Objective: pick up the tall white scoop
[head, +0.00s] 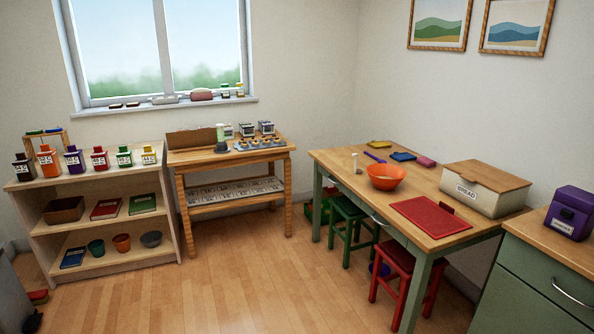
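A small upright white object (355,163) stands on the wooden table (330,158), at the back left of the orange bowl (385,177). It may be the tall white scoop, but it is too small to tell its shape for sure. Neither of my grippers shows in the head view.
A purple utensil (374,157), folded cloths (403,156), a red mat (431,221) and a bread box (486,188) are on the table. Green (350,222) and red stools (404,275) stand at its front. Open wooden floor (245,280) lies before it.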

